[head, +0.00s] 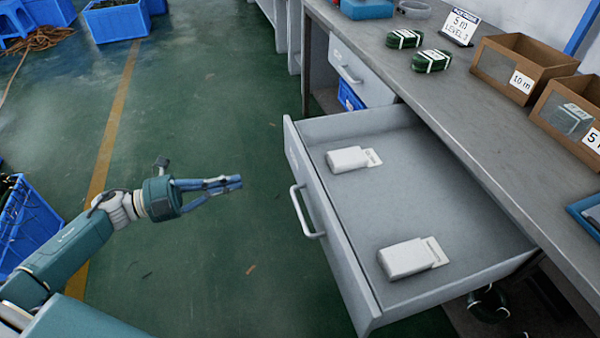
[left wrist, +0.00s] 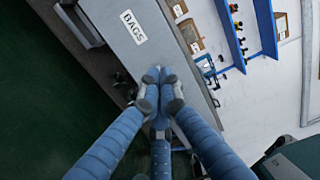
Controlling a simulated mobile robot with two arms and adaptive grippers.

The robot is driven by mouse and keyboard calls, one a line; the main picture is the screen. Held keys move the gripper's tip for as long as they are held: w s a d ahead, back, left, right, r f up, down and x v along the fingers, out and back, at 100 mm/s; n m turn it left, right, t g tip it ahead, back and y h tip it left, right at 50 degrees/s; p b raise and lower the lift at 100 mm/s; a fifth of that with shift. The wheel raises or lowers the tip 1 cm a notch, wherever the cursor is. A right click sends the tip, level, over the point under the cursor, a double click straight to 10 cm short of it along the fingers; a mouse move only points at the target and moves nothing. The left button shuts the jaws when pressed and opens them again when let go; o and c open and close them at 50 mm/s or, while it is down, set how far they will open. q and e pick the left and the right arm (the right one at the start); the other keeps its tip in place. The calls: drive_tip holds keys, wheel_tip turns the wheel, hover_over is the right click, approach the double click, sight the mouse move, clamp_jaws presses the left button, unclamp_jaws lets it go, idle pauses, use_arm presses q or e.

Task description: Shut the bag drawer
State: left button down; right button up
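The bag drawer (head: 430,205) is pulled far out from under the grey bench in the head view. Two white packs of bags, one toward the back (head: 348,160) and one toward the front (head: 405,258), lie apart inside it. Its front carries a pale bar handle (head: 305,212). The left wrist view shows a grey face with a "BAGS" label (left wrist: 133,27). My left gripper (head: 240,182) is left of the drawer front, apart from the handle, over open floor. Its blue fingers come together at the tips (left wrist: 158,76) with nothing visible between them. My right gripper is out of view.
A second drawer (head: 355,72) behind looks closed. Blue crates (head: 30,225) stand at the left. The green floor before the drawer is clear.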

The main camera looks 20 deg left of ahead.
sight(302, 167)
use_arm(q)
drive_tip(key=shift+m, duration=0.3)
drive_tip(key=x, duration=1.4)
drive_tip(key=shift+s+d+r, duration=0.15)
drive_tip(key=shift+s+d, duration=0.05)
drive_tip(key=shift+d, duration=0.1)
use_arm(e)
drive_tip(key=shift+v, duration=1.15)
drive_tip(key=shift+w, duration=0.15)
